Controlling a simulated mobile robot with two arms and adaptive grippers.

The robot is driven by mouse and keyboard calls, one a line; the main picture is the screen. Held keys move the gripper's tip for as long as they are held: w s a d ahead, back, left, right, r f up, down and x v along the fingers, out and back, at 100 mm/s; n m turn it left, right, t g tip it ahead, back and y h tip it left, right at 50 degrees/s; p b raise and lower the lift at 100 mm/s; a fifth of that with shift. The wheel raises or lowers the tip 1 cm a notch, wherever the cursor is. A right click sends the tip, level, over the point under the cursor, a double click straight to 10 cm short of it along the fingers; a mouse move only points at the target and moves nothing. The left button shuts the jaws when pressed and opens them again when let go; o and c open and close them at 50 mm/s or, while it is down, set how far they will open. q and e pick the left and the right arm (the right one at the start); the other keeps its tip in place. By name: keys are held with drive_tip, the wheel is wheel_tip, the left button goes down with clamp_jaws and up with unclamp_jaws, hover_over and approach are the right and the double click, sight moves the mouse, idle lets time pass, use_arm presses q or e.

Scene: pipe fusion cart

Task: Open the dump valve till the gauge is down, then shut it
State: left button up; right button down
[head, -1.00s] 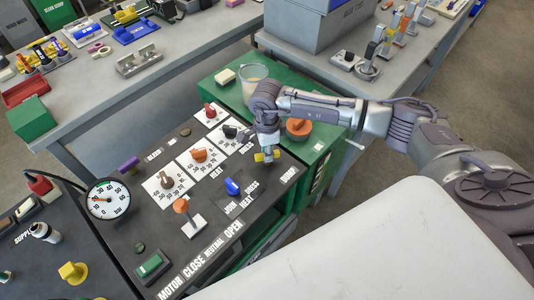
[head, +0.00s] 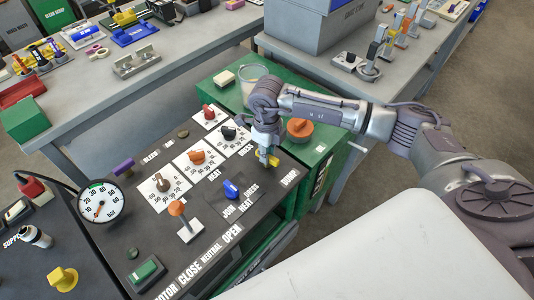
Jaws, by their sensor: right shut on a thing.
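The dump valve's yellow handle (head: 272,160) is at the far right corner of the dark control panel (head: 150,225), near the DUMP label. My right gripper (head: 267,157) points down at it and is shut on it. The fingers hide part of the handle, so its exact angle is hard to read. The round white gauge (head: 100,203) is at the panel's left side. Its red needle points down and left, near the low end of the scale. My left gripper is not in view.
Several knobs, an orange-topped lever (head: 177,209) and a blue selector (head: 232,188) stand on the panel near my right gripper. A green cabinet with an orange knob (head: 300,128) and a clear beaker (head: 254,82) is behind. A pale surface (head: 370,250) fills the lower right.

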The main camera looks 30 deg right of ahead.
drive_tip(key=shift+m, duration=0.6)
drive_tip(key=c, duration=1.1)
unclamp_jaws()
wheel_tip(320, 180, up, 12)
drive_tip(key=shift+r, duration=0.1)
